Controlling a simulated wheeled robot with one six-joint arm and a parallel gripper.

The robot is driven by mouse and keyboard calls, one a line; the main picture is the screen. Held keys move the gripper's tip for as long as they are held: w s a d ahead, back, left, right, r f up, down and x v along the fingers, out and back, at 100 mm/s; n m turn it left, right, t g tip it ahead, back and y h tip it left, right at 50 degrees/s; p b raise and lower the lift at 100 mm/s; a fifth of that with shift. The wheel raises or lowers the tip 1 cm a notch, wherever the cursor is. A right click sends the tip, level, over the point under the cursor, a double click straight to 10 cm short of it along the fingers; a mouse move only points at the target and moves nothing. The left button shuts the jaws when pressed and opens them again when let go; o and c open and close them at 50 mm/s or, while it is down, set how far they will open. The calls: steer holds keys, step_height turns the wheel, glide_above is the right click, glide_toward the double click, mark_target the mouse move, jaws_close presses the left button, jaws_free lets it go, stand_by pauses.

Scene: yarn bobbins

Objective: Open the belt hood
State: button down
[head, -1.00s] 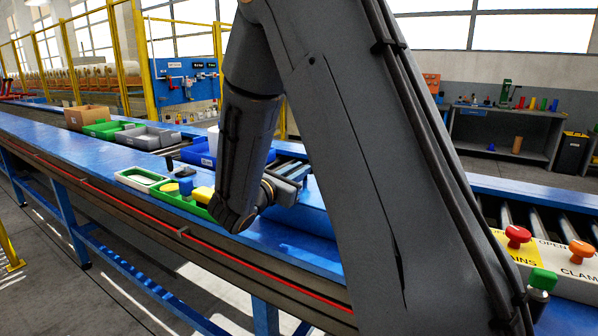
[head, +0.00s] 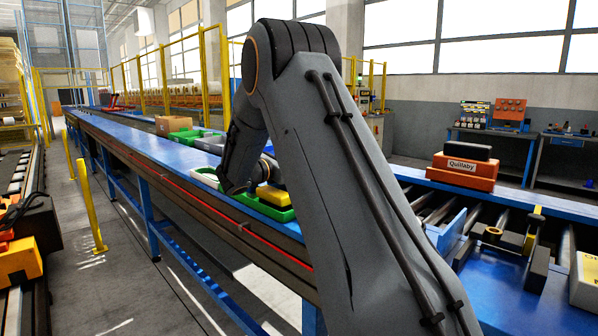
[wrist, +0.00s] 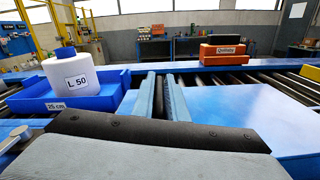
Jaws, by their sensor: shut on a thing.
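In the wrist view my gripper (wrist: 160,98) shows as two pale blue fingers, nearly together, with a dark strip between them; they appear shut on this dark piece, which looks like a handle. A broad flat blue panel (wrist: 235,125), which looks like the belt hood, lies level right of the fingers. Whether the piece and panel join is hidden. The dark and grey body at the bottom edge is mine. In the head view my forearm bends down over the line, and my gripper is hidden behind my upper arm.
A blue bin (wrist: 70,98) with a white bobbin marked L 50 (wrist: 75,72) stands left of my fingers. An orange Quillaby box (head: 463,172) sits across the line. A green tray (head: 268,205) with a yellow block is near my wrist. A yellow post (head: 88,205) stands left.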

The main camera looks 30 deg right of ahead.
steer(key=shift+w+a, duration=0.15)
steer(key=shift+w, duration=0.4)
steer(key=shift+w+a, duration=0.15)
steer(key=shift+w, duration=0.4)
steer(key=c, duration=1.8)
jaws_free()
steer(key=b+v, duration=0.2)
steer(key=v, duration=0.5)
steer(key=shift+s+a, duration=0.15)
steer(key=shift+a, duration=0.2)
